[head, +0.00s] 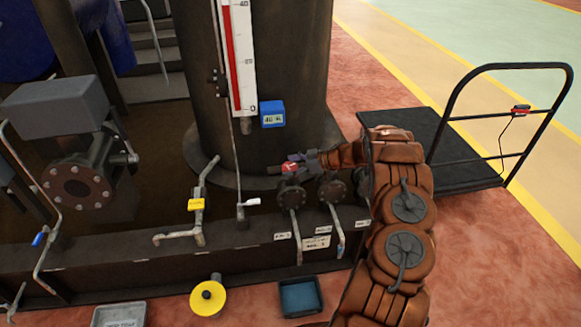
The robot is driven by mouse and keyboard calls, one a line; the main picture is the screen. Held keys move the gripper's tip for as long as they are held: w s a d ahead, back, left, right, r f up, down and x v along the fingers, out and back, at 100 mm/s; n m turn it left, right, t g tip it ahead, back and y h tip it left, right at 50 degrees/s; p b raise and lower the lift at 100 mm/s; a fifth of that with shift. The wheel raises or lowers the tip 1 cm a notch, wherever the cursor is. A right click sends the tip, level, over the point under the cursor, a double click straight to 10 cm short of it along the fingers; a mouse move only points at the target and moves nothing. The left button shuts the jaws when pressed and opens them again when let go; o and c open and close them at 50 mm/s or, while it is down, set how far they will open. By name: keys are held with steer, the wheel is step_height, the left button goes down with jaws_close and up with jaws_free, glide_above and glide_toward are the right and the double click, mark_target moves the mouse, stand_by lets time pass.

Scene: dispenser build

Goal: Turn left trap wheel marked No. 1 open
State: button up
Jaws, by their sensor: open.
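Two small dark flanged traps stand side by side on the dark beam: the left trap (291,196) and the right trap (332,190). A small red part (289,168) shows on top of the left trap; I take it for its wheel, but its marking is too small to read. My gripper (291,160) is open and reaches in from the right, just above the left trap and close to the red part. I cannot tell whether its fingers touch or surround the red part. My gripper and wrist hide part of the trap tops.
My arm covers the area right of the traps. White labels (316,243) sit on the beam below them. A large tank (262,90) with a gauge stands behind. A blue tray (300,297) and a yellow disc (208,298) lie in front. A black cart (408,125) stands right.

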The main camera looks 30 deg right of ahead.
steer(key=v, duration=1.2)
steer(key=shift+w, duration=0.15)
